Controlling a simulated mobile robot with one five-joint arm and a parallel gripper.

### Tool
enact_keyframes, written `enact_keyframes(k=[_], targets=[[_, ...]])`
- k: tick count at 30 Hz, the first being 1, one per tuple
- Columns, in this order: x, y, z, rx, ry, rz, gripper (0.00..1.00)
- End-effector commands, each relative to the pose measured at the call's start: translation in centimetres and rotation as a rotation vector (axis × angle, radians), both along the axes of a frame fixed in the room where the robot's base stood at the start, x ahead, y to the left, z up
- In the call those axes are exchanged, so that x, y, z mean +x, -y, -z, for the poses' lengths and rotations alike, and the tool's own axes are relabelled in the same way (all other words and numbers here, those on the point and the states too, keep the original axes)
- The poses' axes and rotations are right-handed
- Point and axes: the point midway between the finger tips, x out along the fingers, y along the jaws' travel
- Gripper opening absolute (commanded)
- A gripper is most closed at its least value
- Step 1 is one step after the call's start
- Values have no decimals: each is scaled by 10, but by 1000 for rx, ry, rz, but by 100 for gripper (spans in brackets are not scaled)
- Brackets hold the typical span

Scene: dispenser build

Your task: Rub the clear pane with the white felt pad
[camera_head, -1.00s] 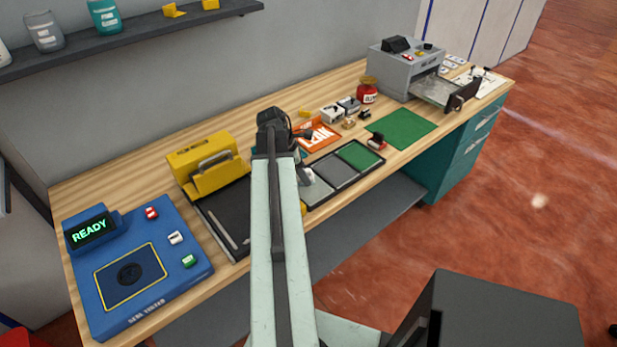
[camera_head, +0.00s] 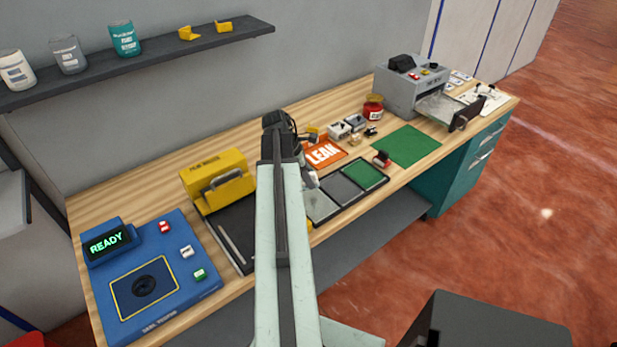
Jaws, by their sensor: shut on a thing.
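My gripper (camera_head: 309,178) is mostly hidden behind my own arm, over the left end of a dark three-part tray (camera_head: 337,212). A small whitish piece shows at its tip, likely the white felt pad (camera_head: 312,181), and the jaws are shut on it. A pale grey, glassy panel, possibly the clear pane (camera_head: 321,206), lies in the tray's left compartment, just below the gripper. I cannot tell whether the pad touches it. The middle compartment is grey and the right one green.
An orange LEAK sign (camera_head: 325,154) lies behind the tray. A yellow machine (camera_head: 218,181) and a blue tester reading READY (camera_head: 160,290) stand to the left. A green mat (camera_head: 408,146), a red jar (camera_head: 373,107) and a grey machine (camera_head: 410,90) are to the right.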

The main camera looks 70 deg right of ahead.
Motion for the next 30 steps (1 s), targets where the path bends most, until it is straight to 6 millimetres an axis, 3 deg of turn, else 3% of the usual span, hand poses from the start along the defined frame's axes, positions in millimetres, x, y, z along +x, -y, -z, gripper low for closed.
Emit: enact_keyframes(k=[10,19,30], targets=[[0,0,-5,0,0,0,7],[0,0,-35,0,0,0,7],[0,0,-33,0,0,0,7]])
